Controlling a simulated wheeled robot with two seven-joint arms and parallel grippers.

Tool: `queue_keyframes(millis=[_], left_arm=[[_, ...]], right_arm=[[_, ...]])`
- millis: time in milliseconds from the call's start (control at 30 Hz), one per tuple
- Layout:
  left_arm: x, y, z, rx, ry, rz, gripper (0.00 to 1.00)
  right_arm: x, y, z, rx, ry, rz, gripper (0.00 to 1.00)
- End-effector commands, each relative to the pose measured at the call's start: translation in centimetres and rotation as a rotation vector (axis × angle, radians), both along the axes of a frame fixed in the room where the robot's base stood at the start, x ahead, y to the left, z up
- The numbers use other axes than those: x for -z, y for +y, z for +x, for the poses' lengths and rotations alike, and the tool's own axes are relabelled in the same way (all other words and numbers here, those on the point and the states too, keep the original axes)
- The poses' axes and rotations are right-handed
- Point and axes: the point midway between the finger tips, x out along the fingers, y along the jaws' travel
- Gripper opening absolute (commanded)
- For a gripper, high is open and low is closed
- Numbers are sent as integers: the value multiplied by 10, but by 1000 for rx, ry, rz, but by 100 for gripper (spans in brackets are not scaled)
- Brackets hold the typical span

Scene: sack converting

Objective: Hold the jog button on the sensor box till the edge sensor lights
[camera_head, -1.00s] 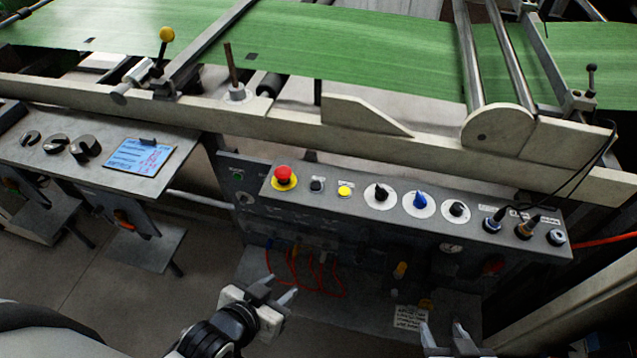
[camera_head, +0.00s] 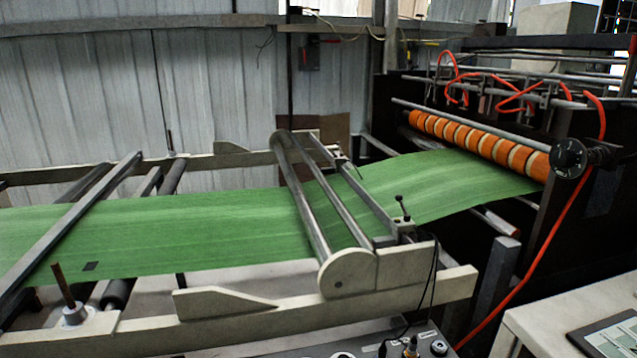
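The green web (camera_head: 190,232) runs from the left over the rollers toward the orange-ringed roller. Which part is the edge sensor is not clear, and no lit lamp can be made out. Neither of my grippers is in view.
A cream side rail (camera_head: 230,318) runs across the front of the machine. An orange-ringed roller (camera_head: 480,138) and a red hose (camera_head: 540,258) are at the right. A pale console with a screen (camera_head: 612,336) stands at the lower right.

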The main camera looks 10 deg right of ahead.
Motion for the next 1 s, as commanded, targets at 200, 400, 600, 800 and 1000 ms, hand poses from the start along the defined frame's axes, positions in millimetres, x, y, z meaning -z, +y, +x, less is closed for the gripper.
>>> queue_keyframes(millis=[200, 400, 600, 800, 1000], left_arm=[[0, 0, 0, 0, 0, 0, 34], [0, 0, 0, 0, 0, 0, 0], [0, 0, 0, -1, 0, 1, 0], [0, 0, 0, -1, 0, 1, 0], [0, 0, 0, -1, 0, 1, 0]], right_arm=[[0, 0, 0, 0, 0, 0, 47], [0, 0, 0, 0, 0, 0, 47], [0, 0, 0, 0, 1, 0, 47], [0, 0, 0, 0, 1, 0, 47], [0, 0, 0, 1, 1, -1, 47]])
